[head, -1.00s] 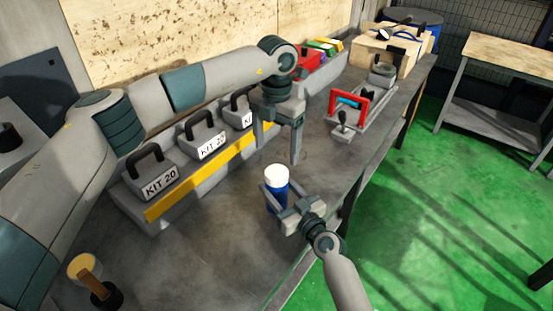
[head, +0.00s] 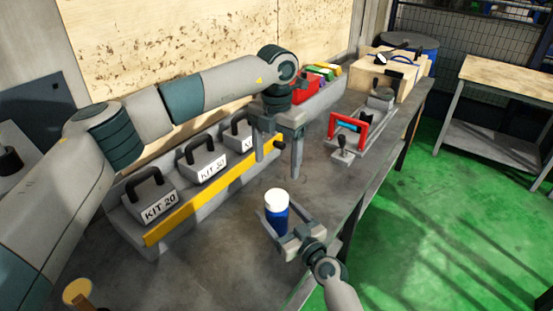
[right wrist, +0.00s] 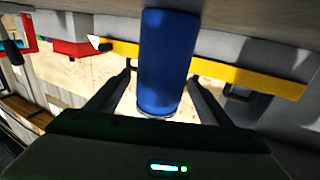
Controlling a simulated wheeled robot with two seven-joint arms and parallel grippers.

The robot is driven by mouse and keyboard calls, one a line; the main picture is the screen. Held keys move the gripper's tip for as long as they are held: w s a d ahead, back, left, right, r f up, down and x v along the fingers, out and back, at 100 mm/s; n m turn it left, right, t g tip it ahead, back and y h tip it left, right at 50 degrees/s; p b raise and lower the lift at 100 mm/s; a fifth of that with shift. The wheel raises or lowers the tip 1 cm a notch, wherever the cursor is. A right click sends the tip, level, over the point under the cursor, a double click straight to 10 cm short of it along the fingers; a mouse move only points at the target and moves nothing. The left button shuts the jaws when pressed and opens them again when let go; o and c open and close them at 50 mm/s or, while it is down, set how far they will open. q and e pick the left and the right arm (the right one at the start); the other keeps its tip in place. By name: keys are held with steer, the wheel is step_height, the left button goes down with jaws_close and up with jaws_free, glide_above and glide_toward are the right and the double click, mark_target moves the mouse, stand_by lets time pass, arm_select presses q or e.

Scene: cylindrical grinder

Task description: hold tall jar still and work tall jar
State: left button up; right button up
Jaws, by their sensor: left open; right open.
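The tall jar (head: 277,218) is a blue cylinder with a white lid, upright on the grey bench. My right gripper (head: 276,231) is open, reaching from the front right with a finger on each side of the jar. In the right wrist view the blue jar (right wrist: 167,62) stands between the two spread fingers (right wrist: 160,88); whether they touch it I cannot tell. My left gripper (head: 278,163) is open and empty, pointing down above the bench, beyond the jar and near the kit rack.
A grey rack (head: 203,203) with a yellow front strip holds several kit weights along the wall. A red-framed fixture (head: 349,130) and a small lever device (head: 342,150) stand farther right. Bare bench surface (head: 215,265) lies left of the jar. A wooden table (head: 510,78) stands across the green floor.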

arm_select(q)
step_height(320, 180, down, 3)
steer(key=b, duration=0.3)
steer(key=shift+f, duration=0.2)
steer(key=shift+f+b, duration=0.1)
steer(key=shift+b, duration=0.2)
arm_select(e)
steer(key=v, duration=1.7)
steer(key=shift+s, duration=0.2)
steer(key=shift+f, duration=0.1)
